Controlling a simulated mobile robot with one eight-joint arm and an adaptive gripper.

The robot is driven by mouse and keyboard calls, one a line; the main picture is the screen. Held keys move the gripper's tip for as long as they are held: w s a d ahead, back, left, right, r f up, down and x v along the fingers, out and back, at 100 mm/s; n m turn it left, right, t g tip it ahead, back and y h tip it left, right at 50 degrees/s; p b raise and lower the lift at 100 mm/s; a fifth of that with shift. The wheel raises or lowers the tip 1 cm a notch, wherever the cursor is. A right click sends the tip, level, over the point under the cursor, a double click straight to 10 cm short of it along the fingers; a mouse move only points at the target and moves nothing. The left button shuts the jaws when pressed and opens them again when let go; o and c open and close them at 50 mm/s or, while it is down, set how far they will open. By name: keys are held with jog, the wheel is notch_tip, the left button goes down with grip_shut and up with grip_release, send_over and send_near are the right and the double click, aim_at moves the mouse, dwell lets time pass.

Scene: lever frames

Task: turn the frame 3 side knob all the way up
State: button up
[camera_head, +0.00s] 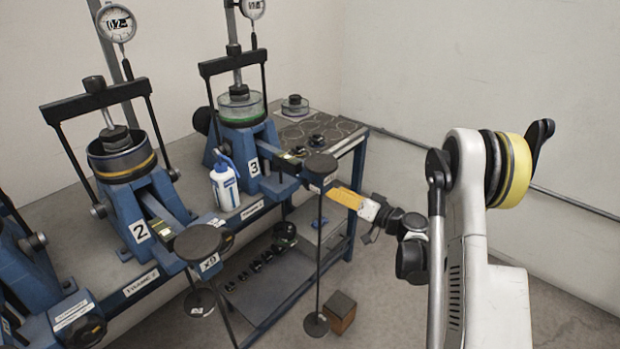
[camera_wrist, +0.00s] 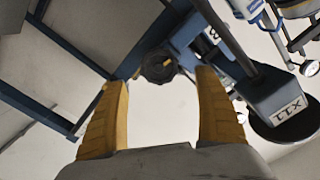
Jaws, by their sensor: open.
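Frame 3 (camera_head: 254,167) is a blue lever frame at the back of the bench, with a white "3" label. In the wrist view a dark round knob (camera_wrist: 158,66) with a small tan mark sits against the blue frame, beyond and between my fingertips. It looks like the frame 3 side knob; I cannot make it out in the head view. My gripper (camera_head: 338,196) has yellow-orange fingers and is right of the frame 3 lever end. In the wrist view my gripper (camera_wrist: 161,88) is open and empty, apart from the knob.
The frame 3 lever end (camera_wrist: 285,105), labelled X11, is close right of my fingers. Its hanging rod ends in a disc (camera_head: 316,324) near the floor, beside a brown block (camera_head: 341,312). Frame 2 (camera_head: 140,231) stands left. Floor at right is clear.

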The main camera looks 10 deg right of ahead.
jog(key=x, duration=0.7)
jog(key=shift+w+a, duration=0.25)
jog(key=shift+w, duration=0.05)
jog(key=shift+w+f, duration=0.1)
jog(key=shift+w, duration=0.1)
jog(key=shift+c, duration=1.2)
jog(key=c, duration=1.1)
jog(key=shift+a, duration=0.1)
